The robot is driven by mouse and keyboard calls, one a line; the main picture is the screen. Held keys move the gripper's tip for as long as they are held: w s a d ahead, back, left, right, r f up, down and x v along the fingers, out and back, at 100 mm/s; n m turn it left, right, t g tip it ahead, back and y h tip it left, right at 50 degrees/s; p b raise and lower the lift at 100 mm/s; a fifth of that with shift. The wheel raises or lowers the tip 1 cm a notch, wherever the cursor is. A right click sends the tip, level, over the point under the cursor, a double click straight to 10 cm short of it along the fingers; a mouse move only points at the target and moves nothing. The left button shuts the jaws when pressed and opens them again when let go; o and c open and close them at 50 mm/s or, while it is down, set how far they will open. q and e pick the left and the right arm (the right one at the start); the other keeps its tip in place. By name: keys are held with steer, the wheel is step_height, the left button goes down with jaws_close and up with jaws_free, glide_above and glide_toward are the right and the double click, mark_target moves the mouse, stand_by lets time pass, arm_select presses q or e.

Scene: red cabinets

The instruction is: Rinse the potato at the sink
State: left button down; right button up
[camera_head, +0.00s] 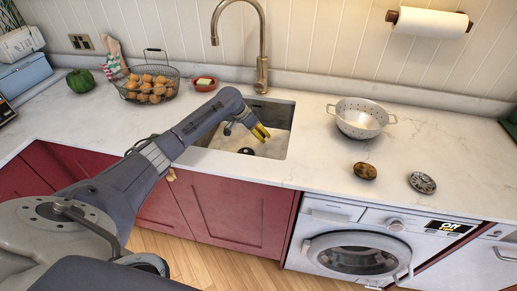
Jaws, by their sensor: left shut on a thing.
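A brown oval potato (365,171) lies on the white counter, in front of the metal colander. The sink (277,146) is a rectangular basin set in the counter, with a dark drain at its bottom. A tall brass faucet (262,50) stands behind it. My left gripper (261,131) reaches over the sink from the left, with its yellow fingertips close together, well left of the potato. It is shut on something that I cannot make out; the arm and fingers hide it. My right gripper is not in view.
A metal colander (360,118) and a round grey patterned disc (422,182) are on the right counter. A wire basket (147,87), red dish (205,84) and green pepper (80,81) stand at the back left. A washing machine (360,250) is below the counter.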

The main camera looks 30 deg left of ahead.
arm_select(q)
steer(key=shift+r, duration=5.9)
step_height(320, 180, up, 4)
